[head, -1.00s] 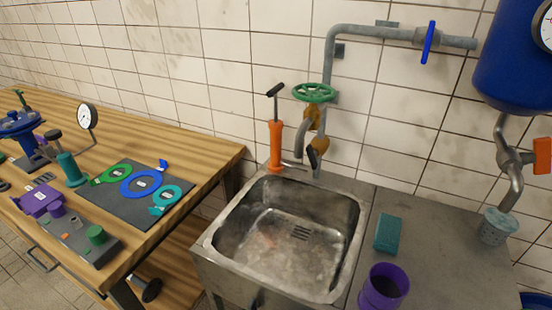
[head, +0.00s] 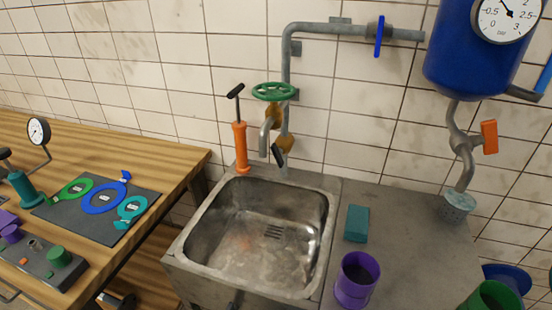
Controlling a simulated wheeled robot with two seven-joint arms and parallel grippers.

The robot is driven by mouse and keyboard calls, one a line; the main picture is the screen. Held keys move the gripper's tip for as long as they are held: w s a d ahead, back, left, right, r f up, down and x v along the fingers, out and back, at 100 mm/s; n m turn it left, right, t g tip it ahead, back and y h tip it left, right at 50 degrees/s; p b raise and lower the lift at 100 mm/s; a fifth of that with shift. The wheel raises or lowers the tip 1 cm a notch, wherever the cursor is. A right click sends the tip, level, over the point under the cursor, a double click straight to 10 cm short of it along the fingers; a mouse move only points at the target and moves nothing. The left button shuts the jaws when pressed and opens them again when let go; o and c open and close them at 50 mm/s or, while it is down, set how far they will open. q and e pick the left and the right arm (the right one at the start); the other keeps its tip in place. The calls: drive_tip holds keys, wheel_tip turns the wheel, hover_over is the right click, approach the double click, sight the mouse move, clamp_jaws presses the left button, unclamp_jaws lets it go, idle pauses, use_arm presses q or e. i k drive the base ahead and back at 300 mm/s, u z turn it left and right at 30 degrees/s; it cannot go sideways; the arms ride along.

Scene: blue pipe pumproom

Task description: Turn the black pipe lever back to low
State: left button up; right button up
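A small black lever (head: 278,155) sits on the grey pipe (head: 287,75) above the back of the sink, just below a brass-coloured fitting (head: 284,142). It is tilted, and at this size I cannot tell its exact setting. A green handwheel (head: 273,92) is above it on the same pipework, and a curved spout (head: 265,135) hangs beside it. Neither of my grippers is in view.
The metal sink (head: 190,236) is below the lever. An orange hand pump (head: 240,147) stands left of it. A teal block (head: 356,223) and purple cup (head: 357,280) are on the counter. A blue tank with gauge (head: 462,60) hangs right; a wooden bench (head: 165,160) stands left.

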sight(277, 153)
drive_tip(key=z, duration=1.75)
drive_tip(key=k, duration=0.85)
drive_tip(key=u, duration=1.75)
drive_tip(key=i, duration=0.5)
drive_tip(key=z, duration=0.05)
